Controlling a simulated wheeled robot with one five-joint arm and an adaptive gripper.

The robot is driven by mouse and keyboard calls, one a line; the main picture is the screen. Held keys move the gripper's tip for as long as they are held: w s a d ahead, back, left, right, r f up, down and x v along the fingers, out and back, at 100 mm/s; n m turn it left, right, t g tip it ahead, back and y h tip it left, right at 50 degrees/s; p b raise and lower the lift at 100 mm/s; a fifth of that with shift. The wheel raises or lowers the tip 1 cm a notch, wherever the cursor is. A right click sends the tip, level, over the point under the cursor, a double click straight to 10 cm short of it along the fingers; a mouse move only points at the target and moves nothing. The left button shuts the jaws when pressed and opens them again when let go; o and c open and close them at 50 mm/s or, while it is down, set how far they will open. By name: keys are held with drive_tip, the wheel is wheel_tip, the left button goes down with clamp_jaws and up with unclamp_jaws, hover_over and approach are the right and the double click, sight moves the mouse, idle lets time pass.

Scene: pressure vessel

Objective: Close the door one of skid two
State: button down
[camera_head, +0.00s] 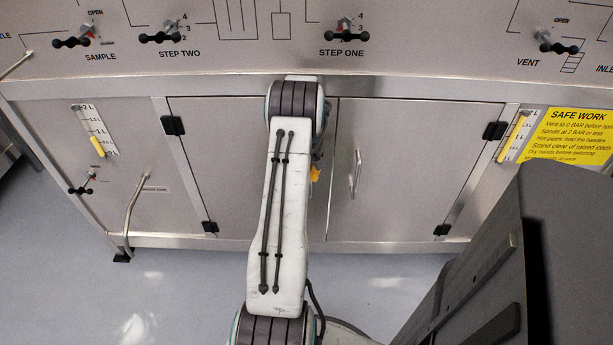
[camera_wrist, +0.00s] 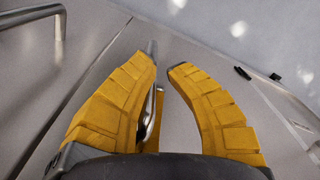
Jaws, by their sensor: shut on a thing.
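Two grey cabinet doors show in the head view, a left door (camera_head: 215,150) and a right door (camera_head: 420,150). No label naming door one or skid two is readable. My gripper (camera_head: 315,174) is mostly hidden behind my arm, in front of the left door's inner edge. In the wrist view, my gripper's yellow fingers (camera_wrist: 162,60) are around a metal handle (camera_wrist: 151,125), which is partly hidden between them. The right door's handle (camera_head: 354,172) is free. The right door looks shut; my arm hides whether the left door stands slightly ajar.
Above the doors is a panel with several black valve handles, including STEP ONE (camera_head: 343,36) and STEP TWO (camera_head: 160,37). A bent pipe (camera_head: 135,210) stands out at the left. A yellow safety sign (camera_head: 570,133) is at the right. Grey floor (camera_head: 190,285) in front is clear.

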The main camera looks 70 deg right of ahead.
drive_tip(key=shift+s+d+r, duration=0.15)
drive_tip(key=shift+d, duration=0.25)
drive_tip(key=shift+s+d+r, duration=0.1)
drive_tip(key=shift+d, duration=0.25)
drive_tip(key=c, duration=1.2)
unclamp_jaws()
drive_tip(key=shift+d, duration=0.15)
drive_tip(key=shift+c, duration=0.2)
drive_tip(key=r, duration=0.6)
drive_tip(key=shift+w+r, duration=0.1)
drive_tip(key=shift+w, duration=0.25)
drive_tip(key=shift+s+r, duration=0.1)
drive_tip(key=shift+r, duration=0.5)
drive_tip(key=shift+a+r, duration=0.1)
drive_tip(key=shift+a, duration=0.1)
